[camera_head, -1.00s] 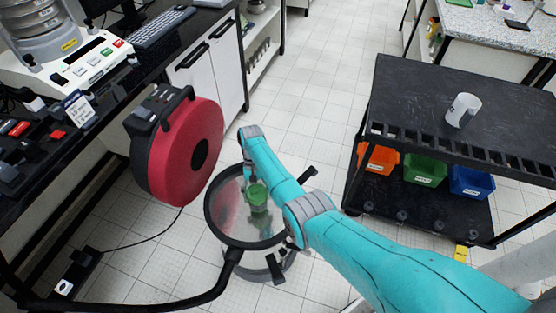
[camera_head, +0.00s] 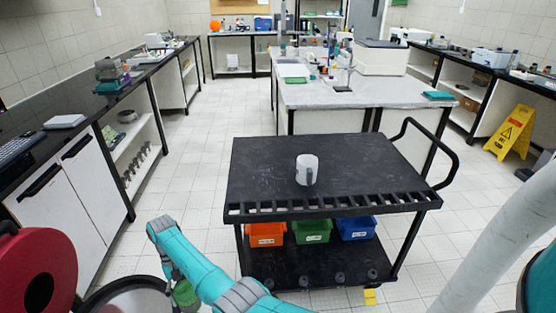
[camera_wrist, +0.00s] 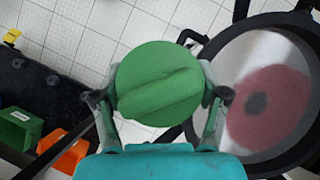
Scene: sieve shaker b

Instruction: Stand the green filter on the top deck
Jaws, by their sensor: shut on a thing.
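The green filter (camera_wrist: 155,65) is a round green piece with a raised ridge across its face. My gripper (camera_wrist: 158,97) is shut on it, with a finger at each side in the wrist view. In the head view the green filter (camera_head: 185,293) shows partly at the bottom left, beside my teal arm. The top deck (camera_head: 262,165) of the black cart is to the right of and beyond my gripper. The filter is apart from the deck.
A white mug (camera_head: 307,169) stands on the top deck; the deck around it is bare. Orange (camera_head: 266,232), green (camera_head: 312,230) and blue (camera_head: 357,227) bins sit on the lower shelf. A round black-rimmed vessel (camera_head: 128,297) and a red drum (camera_head: 38,275) are at lower left.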

